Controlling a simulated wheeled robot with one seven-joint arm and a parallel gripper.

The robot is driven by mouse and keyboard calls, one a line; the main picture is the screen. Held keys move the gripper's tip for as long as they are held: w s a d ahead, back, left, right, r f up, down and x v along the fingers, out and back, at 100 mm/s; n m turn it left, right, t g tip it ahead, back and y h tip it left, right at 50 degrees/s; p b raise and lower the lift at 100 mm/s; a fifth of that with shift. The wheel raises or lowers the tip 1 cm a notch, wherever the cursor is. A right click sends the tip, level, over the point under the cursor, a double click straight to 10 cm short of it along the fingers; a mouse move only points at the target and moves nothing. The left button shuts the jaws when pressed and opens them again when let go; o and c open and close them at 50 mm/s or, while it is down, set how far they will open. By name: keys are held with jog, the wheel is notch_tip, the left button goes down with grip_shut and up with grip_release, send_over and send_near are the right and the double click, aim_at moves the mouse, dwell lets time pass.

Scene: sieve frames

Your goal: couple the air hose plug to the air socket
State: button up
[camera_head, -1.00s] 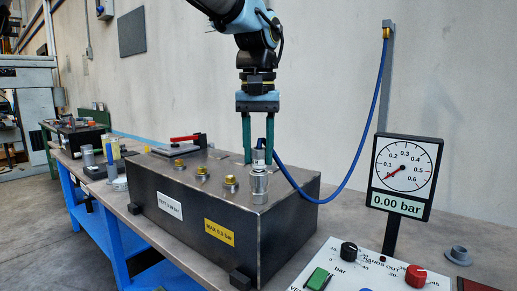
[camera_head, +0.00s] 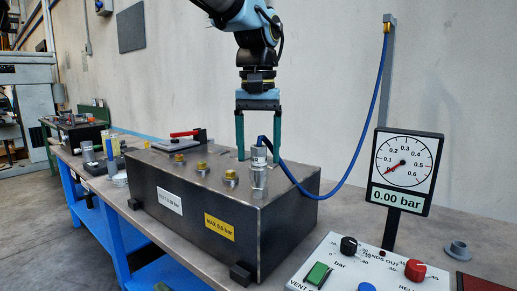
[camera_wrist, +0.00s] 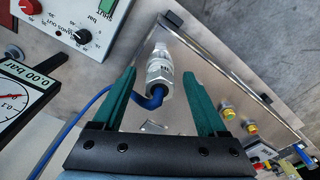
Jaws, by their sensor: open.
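The air hose plug (camera_head: 259,156) is a grey metal cylinder with the blue hose (camera_head: 375,105) leaving its top. It stands upright on the air socket (camera_head: 259,184) at the right end of the dark metal box's top. I cannot tell whether the two are locked together. The plug also shows in the wrist view (camera_wrist: 159,75), with the hose bending off to the left. My gripper (camera_head: 258,157) is open, its green fingers spread on either side of the plug with gaps visible. In the wrist view the fingertips (camera_wrist: 159,72) are clear of it.
A gauge (camera_head: 404,172) reads 0.00 bar. A control panel (camera_head: 340,270) with knobs stands at front right. The hose hangs from a wall post (camera_head: 387,65).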

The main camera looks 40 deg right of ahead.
notch_tip(320, 180, up, 11)
jog(key=shift+s+a, duration=0.2)
jog(key=shift+a, duration=0.05)
dwell(0.4)
jog(key=shift+f, duration=0.1)
jog(key=w+a+f+n, duration=0.4)
jog(key=w+a+f, duration=1.1)
jog(key=a+f, duration=0.3)
jog(key=s+a+f+n, duration=0.2)
jog(key=a+f, duration=0.5)
jog(key=a, duration=0.4)
jog(key=s+a+f+n+t, duration=0.1)
jog(key=s+a+f+n, duration=0.1)
jog(key=a+f, duration=0.5)
jog(key=s+a, duration=0.1)
jog(key=a, duration=0.3)
jog(key=shift+a, duration=0.15)
